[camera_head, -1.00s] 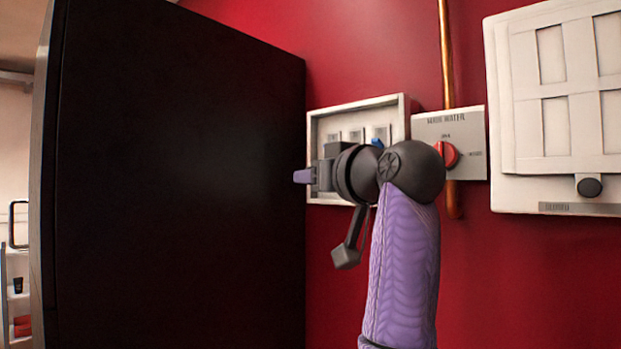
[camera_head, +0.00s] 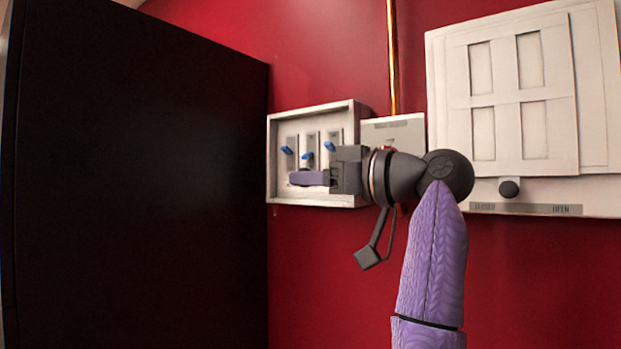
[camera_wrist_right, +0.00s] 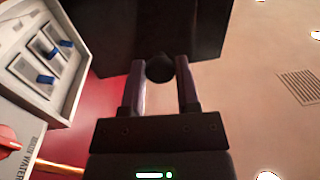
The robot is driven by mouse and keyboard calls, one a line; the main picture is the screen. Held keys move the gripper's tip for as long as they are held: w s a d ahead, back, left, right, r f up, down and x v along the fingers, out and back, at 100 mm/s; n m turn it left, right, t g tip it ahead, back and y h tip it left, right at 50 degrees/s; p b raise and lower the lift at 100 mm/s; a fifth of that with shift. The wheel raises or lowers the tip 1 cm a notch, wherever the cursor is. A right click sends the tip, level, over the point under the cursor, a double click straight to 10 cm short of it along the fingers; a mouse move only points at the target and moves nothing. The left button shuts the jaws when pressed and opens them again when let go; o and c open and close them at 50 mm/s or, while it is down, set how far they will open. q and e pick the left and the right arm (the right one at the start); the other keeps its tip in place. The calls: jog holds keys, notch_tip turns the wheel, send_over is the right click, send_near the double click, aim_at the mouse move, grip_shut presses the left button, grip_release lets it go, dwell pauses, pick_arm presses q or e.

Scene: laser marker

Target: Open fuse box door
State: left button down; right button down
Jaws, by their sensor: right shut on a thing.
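A shallow white box (camera_head: 272,170) with several blue switches is open-faced on the red wall; I see no door on it. Further right is a closed-looking white panelled door unit (camera_head: 597,100), with a dark knob (camera_head: 509,188) above a strip marked CLOSED and OPEN. No label tells which is the fuse box. My right gripper (camera_head: 308,178) is in front of the switch box's lower part, pointing left. In the right wrist view its fingers (camera_wrist_right: 160,75) are shut around a dark round knob-like thing (camera_wrist_right: 160,68); what it is fixed to is unclear. My left gripper is out of view.
A tall black cabinet (camera_head: 140,180) fills the left, close to the switch box. A grey-white plate (camera_head: 400,130), partly hidden by my right wrist, sits between box and door unit, with a copper pipe (camera_head: 392,60) above it. The lower red wall is bare.

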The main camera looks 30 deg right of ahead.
jog(key=shift+c, duration=1.7)
grip_release()
jog(key=b+v, duration=0.4)
jog(key=v, duration=0.5)
jog(key=shift+s+d, duration=0.25)
jog(key=shift+s, duration=0.1)
jog(key=shift+f, duration=0.1)
